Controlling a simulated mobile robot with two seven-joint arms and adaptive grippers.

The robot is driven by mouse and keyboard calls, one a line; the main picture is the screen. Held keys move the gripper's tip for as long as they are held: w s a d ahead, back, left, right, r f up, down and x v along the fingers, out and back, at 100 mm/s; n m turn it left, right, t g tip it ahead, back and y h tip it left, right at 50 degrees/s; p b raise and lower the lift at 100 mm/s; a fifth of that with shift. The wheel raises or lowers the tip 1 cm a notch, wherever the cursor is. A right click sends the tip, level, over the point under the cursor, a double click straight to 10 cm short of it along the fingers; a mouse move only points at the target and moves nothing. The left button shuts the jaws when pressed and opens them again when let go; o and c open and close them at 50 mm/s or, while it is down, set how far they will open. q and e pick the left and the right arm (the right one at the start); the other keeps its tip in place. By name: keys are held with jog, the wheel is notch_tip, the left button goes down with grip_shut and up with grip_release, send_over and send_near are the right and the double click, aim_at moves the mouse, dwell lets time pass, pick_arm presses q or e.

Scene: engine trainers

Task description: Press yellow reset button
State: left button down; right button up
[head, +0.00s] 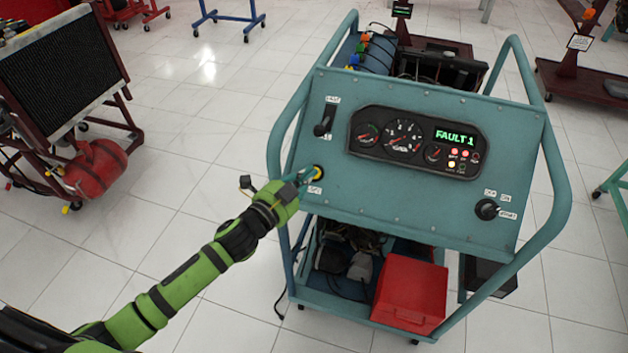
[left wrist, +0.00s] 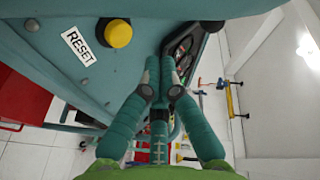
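The yellow reset button (left wrist: 118,33) is a round cap on the teal panel, beside a white RESET label (left wrist: 78,46) in the left wrist view. In the head view the button (head: 318,172) sits at the panel's lower left, partly hidden by the gripper. My left gripper (head: 304,176) is just left of the button in the head view. In the left wrist view its fingertips (left wrist: 160,62) are together with nothing between them, and the button appears up and to their left. Whether a fingertip touches the panel cannot be told. My right gripper is not in view.
The teal trainer cart (head: 556,190) carries the panel, with gauges and a green FAULT 1 display (head: 455,136). A lever switch (head: 325,120) is above the button and a key switch (head: 487,209) at right. A red box (head: 410,293) sits on the lower shelf.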

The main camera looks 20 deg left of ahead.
pick_arm(q)
jog(key=shift+w+f+b, duration=0.55)
jog(key=shift+w+f, duration=0.3)
jog(key=shift+f, duration=0.2)
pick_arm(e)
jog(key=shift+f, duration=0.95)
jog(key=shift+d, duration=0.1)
pick_arm(q)
jog(key=shift+w, duration=0.1)
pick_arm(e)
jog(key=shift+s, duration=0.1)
pick_arm(q)
jog(key=shift+w+f, duration=0.25)
jog(key=shift+f, duration=0.05)
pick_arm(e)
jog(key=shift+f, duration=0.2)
pick_arm(q)
jog(key=shift+w+f+b, duration=0.3)
jog(key=shift+f+b, duration=0.05)
jog(key=shift+b, duration=0.2)
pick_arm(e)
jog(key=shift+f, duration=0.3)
pick_arm(q)
jog(key=shift+s+r+p, duration=0.35)
jog(key=shift+r+p, duration=0.2)
jog(key=shift+p, duration=0.2)
jog(key=shift+s+r, duration=0.1)
jog(key=shift+s, duration=0.2)
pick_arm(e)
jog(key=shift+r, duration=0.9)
